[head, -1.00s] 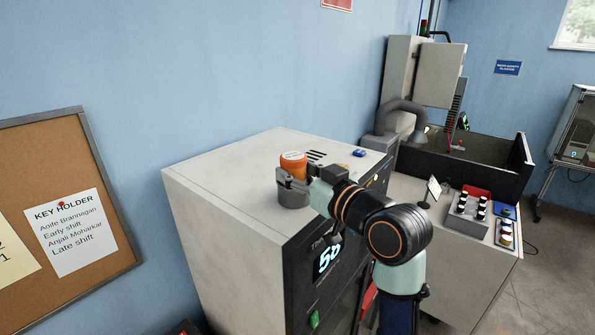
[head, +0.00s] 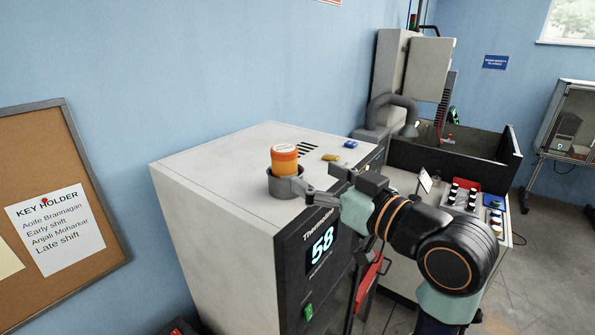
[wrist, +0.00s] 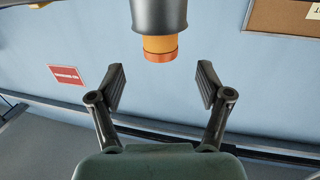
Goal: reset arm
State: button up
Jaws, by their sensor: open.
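My gripper (head: 325,186) is open and empty, just right of a grey cup (head: 286,184) on top of the oven-like cabinet. An orange jar (head: 284,160) with a pale label on its lid stands upright in the cup. In the wrist view my gripper (wrist: 160,88) has its two fingers spread wide. The grey cup (wrist: 158,14) and the orange jar (wrist: 160,44) show upside down beyond the fingertips, with a gap between.
The cabinet (head: 213,165) has a display reading 58; a blue item (head: 350,144) and a yellow item (head: 331,157) lie on its top. A corkboard (head: 60,150) hangs at left.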

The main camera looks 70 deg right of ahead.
jog(key=v, duration=0.3)
jog(key=shift+s, duration=0.1)
dwell(0.5)
